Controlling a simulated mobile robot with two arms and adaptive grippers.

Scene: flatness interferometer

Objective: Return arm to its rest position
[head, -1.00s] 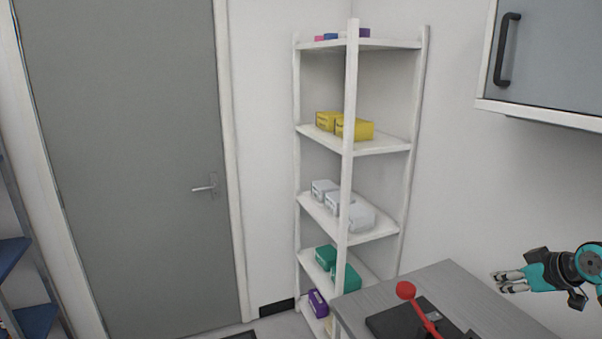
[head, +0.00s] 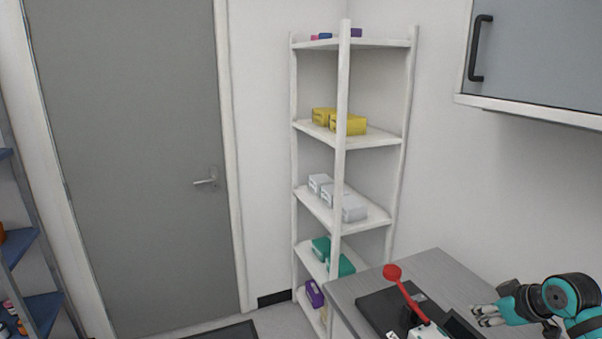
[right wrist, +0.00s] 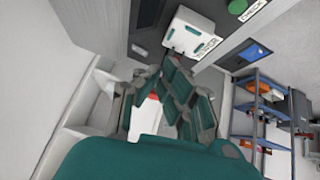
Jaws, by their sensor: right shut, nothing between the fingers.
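My right gripper (head: 486,314), teal and grey, is at the lower right of the head view, above the grey bench (head: 440,264). It is shut and empty, and its fingers point left. In the right wrist view its fingers (right wrist: 165,85) fill the middle of the picture. A device with a black base (head: 376,308) and a red-knobbed red lever (head: 393,273) stands on the bench, left of the gripper and apart from it. The device's lower part is cut off by the frame's edge. My left gripper does not show.
A white corner shelf (head: 340,200) with several coloured boxes stands behind the bench. A grey wall cabinet (head: 540,60) hangs at upper right, above the arm. A blue shelf (head: 18,247) is at the left edge. A closed grey door (head: 130,150) fills the left. Air around the gripper looks free.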

